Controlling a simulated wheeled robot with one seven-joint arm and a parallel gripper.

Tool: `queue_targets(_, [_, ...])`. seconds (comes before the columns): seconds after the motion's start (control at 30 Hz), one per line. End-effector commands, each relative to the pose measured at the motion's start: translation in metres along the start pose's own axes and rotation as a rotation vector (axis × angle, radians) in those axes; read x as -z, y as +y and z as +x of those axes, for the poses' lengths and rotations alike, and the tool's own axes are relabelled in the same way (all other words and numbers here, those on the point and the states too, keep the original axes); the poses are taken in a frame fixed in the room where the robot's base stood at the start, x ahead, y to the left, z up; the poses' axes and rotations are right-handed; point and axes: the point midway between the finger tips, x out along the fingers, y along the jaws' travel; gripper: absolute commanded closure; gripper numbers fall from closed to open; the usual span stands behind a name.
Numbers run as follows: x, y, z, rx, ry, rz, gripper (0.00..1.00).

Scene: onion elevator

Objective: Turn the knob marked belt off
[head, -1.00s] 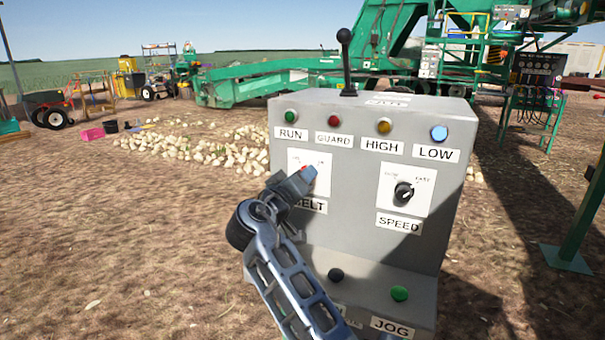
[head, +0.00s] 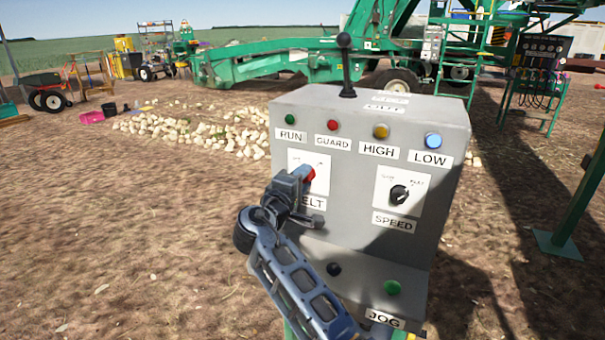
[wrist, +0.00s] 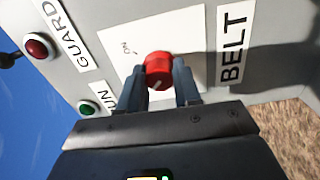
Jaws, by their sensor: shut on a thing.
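The grey control box (head: 345,235) stands in front of me. Its red belt knob (head: 310,174) sits on a white plate above the BELT label, partly hidden by my gripper (head: 302,178). In the wrist view the red knob (wrist: 158,70) is between the two fingers of my gripper (wrist: 159,82), which are shut on its sides. A pale pointer mark shows on the knob's lower edge there.
The black SPEED knob (head: 399,194) is to the right. A row of lamps, among them the red GUARD lamp (head: 332,126), runs above. A black lever (head: 345,65) stands on top. A green button (head: 392,287) and a dark button (head: 334,269) are on the lower ledge.

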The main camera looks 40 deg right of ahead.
Motion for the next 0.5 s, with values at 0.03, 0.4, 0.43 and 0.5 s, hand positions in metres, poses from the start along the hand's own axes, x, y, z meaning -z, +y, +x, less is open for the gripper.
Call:
queue_targets(0.03, [0.0008,0.0005,-0.0008,0.001,0.002,-0.018,0.98])
queue_targets(0.4, [0.001,-0.0007,-0.0009,0.0,0.003,-0.065,0.98])
queue_targets(0.43, [0.001,-0.0007,-0.0009,0.0,0.003,-0.065,0.98])
queue_targets(0.5, [0.001,-0.0008,-0.0009,0.0,0.003,-0.065,0.98])
